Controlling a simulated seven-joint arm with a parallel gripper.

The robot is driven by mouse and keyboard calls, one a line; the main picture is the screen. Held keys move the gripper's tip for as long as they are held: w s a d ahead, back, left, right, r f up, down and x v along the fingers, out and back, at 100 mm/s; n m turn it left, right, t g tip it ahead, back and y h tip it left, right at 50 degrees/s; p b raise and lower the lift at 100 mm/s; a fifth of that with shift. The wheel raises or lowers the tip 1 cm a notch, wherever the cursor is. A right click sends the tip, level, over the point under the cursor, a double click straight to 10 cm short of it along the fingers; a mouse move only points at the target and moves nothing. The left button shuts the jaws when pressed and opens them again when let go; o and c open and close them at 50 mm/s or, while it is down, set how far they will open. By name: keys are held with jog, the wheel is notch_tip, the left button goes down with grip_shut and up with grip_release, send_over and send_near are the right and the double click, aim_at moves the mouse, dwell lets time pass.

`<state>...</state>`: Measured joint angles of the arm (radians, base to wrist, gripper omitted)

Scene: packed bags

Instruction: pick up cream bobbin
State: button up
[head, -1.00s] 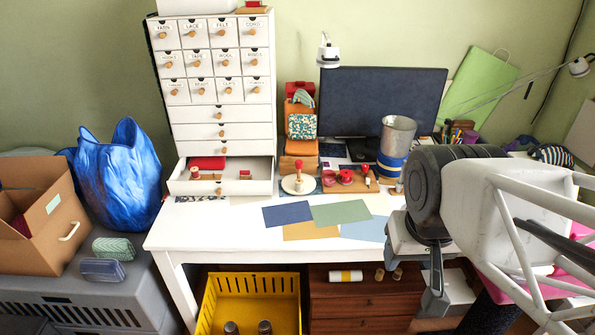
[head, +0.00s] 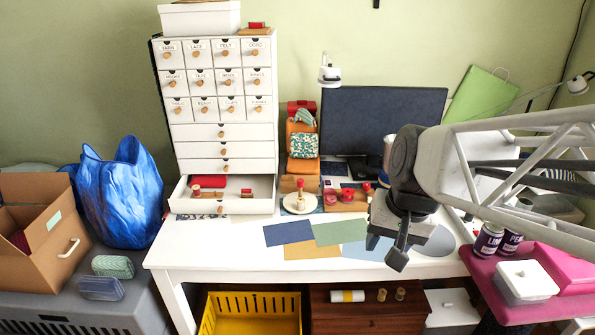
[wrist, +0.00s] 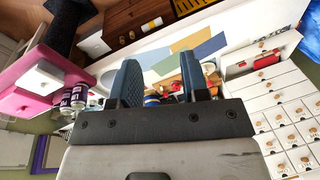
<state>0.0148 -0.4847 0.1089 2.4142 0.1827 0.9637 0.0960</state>
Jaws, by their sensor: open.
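I cannot tell for sure which piece is the cream bobbin. Two small tan-cream spools, one left (head: 382,294) and one right (head: 400,293), stand on the brown wooden chest under the table. Small red-and-pale pieces lie in the open drawer (head: 262,205) of the white cabinet, too small to make out.
A white saucer (head: 291,207) with a red-topped piece and a wooden block with red spools stand behind the sheets. A monitor (head: 375,120) stands at the back. Purple-labelled cans (head: 488,241) and a pink box are at right. The table's front left is clear.

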jog(key=w+a+f+m+g+y, duration=0.1)
jog(key=w+a+m+y, duration=0.1)
jog(key=w, duration=0.5)
jog(key=w+a+f+m+y, duration=0.1)
jog(key=w+a+m, duration=0.1)
jog(key=w, duration=0.6)
jog(key=m+t+y, duration=0.1)
jog(key=m+y, duration=0.5)
jog(key=m, duration=0.3)
send_over(302, 201)
jog(key=s+d, duration=0.5)
jog(key=s, duration=0.7)
notch_tip(302, 201, down, 17)
jog(key=w+f+m, duration=0.2)
jog(key=w+f, duration=0.1)
jog(key=f, duration=0.1)
jog(key=w+f+m+t+y, duration=0.1)
jog(key=w+f+m, duration=0.1)
jog(key=w+f, duration=0.2)
jog(key=w+f+m+t+y, duration=0.1)
jog(key=w+f+m, duration=0.1)
jog(key=w+f, duration=0.2)
jog(key=shift+w+f, duration=0.2)
jog(key=shift+f, duration=0.7)
jog(key=shift+a, duration=0.15)
jog(key=shift+x, duration=1.2)
jog(key=shift+a, duration=0.15)
jog(key=shift+x, duration=2.45)
